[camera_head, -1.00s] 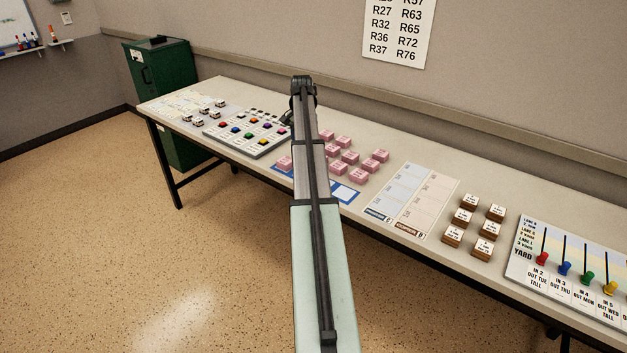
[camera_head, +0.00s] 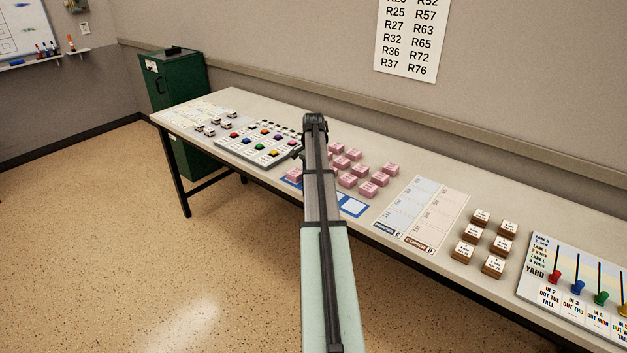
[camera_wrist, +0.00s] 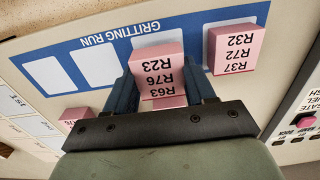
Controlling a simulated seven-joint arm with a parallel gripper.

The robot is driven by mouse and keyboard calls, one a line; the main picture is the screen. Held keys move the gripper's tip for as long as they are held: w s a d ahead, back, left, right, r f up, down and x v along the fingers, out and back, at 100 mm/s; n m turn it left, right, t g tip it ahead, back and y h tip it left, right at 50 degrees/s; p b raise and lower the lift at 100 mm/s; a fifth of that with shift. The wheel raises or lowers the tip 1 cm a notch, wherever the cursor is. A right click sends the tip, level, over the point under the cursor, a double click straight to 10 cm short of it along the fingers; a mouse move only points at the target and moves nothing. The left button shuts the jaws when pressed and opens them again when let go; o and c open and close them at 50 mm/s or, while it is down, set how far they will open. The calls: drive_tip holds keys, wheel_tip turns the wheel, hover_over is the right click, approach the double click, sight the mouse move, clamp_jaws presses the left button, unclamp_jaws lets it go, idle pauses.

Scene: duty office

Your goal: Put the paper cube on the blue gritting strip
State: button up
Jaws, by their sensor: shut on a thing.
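In the wrist view my gripper (camera_wrist: 160,84) is shut on a pink paper cube (camera_wrist: 157,70) printed R23, R76, R63. The held cube appears over or just beside the blue gritting strip (camera_wrist: 120,33); its height is hard to tell. The strip has white slots, and another pink cube (camera_wrist: 232,47), printed R32, R72, R37, sits at its right end. Two slots to the left are empty. In the head view the strip (camera_head: 366,212) is partly covered by my arm, which hides the gripper's jaws and held cube.
Several pink cubes (camera_head: 380,178) stand behind the strip on the table. One loose cube (camera_wrist: 72,115) shows in the wrist view's left. A button panel (camera_head: 247,150) lies left of the strip, a pale chart (camera_head: 410,215) and brown blocks (camera_head: 464,250) right.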

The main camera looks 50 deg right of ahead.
drive_tip(key=shift+f, duration=1.2)
drive_tip(key=shift+f, duration=0.15)
drive_tip(key=o, duration=1)
drive_tip(key=shift+o, duration=0.2)
wheel_tip(320, 180, up, 12)
